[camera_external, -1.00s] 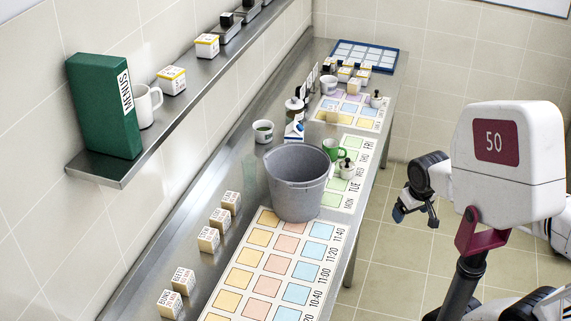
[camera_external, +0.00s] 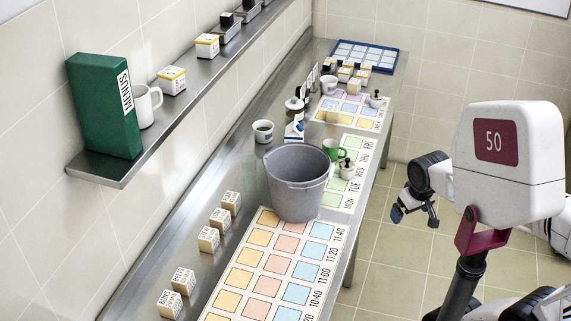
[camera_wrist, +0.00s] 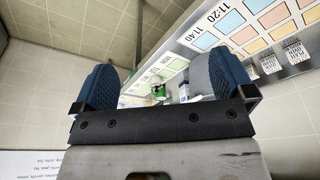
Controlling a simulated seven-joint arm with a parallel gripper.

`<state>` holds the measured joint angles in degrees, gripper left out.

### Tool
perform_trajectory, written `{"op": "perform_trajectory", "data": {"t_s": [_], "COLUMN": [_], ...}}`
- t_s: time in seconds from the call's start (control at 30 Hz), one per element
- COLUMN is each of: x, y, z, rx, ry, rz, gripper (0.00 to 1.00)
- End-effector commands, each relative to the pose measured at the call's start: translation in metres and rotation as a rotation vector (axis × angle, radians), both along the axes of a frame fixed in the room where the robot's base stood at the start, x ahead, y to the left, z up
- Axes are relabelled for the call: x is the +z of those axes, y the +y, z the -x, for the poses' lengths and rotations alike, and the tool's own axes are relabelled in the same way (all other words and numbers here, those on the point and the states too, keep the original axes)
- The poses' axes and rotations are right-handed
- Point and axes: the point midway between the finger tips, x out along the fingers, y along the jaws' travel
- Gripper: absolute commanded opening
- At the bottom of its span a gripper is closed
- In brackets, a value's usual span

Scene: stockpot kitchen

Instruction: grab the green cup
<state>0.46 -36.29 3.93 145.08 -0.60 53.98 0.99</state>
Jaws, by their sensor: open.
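A green cup (camera_external: 333,150) stands upright on the weekday chart on the steel counter, just behind the right side of a grey bucket (camera_external: 298,190). A small white pot with a dark top (camera_external: 346,168) stands close in front of the cup. My gripper (camera_external: 420,216) is right of the counter, over the floor, apart from the cup. In the wrist view its two blue-padded fingers (camera_wrist: 165,88) are wide apart with nothing held. The green cup also shows there (camera_wrist: 159,91), small and farther off between the fingers.
The bucket (camera_wrist: 199,72) shows beside the right finger. Wooden blocks (camera_external: 208,238) line the counter's wall side. A shelf (camera_external: 110,166) on the wall holds a green menu box (camera_external: 104,108) and a white mug (camera_external: 146,105). A blue-framed tray (camera_external: 362,55) lies at the far end.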

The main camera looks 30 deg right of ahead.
Motion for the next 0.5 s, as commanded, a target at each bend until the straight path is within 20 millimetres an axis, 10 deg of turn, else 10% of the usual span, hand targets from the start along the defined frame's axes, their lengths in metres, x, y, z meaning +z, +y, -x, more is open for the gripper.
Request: {"op": "perform_trajectory", "data": {"t_s": [0.5], "x": [0.001], "y": [0.006], "z": [-0.024], "rx": [-0.09], "ry": [0.028], "rz": [-0.087], "gripper": [1.0]}}
